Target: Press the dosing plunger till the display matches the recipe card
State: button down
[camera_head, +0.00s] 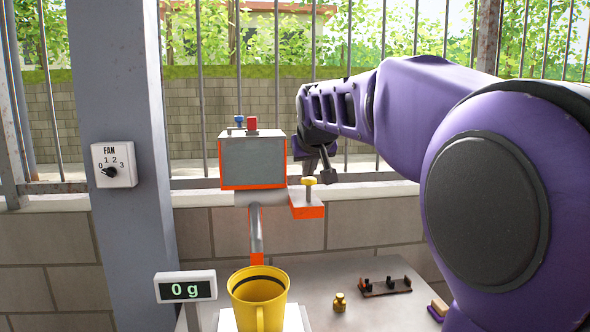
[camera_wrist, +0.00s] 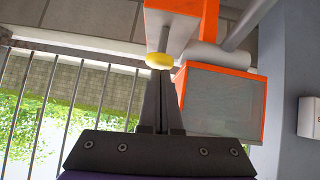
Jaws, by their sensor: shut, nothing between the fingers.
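The dosing plunger has a yellow knob (camera_head: 309,181) on a short stem, rising from an orange and grey block (camera_head: 307,205) on the side of the dispenser (camera_head: 252,162). My gripper (camera_head: 327,174) is shut and empty, just right of the knob in the head view. In the wrist view, the shut fingertips (camera_wrist: 160,75) lie close to the yellow knob (camera_wrist: 159,61); I cannot tell whether they touch it. The display (camera_head: 186,288) reads 0 g. A yellow mug (camera_head: 258,300) stands below the spout (camera_head: 256,235). No recipe card is visible.
A brass weight (camera_head: 339,302) and a dark rack (camera_head: 386,287) with small pieces sit on the grey table (camera_head: 365,315). A fan dial (camera_head: 114,165) is on the left post. Red and blue parts top the dispenser. Metal bars stand behind.

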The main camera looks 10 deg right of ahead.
aim_at(308, 183)
jog(key=shift+f+b, duration=0.8)
jog(key=shift+f, duration=0.65)
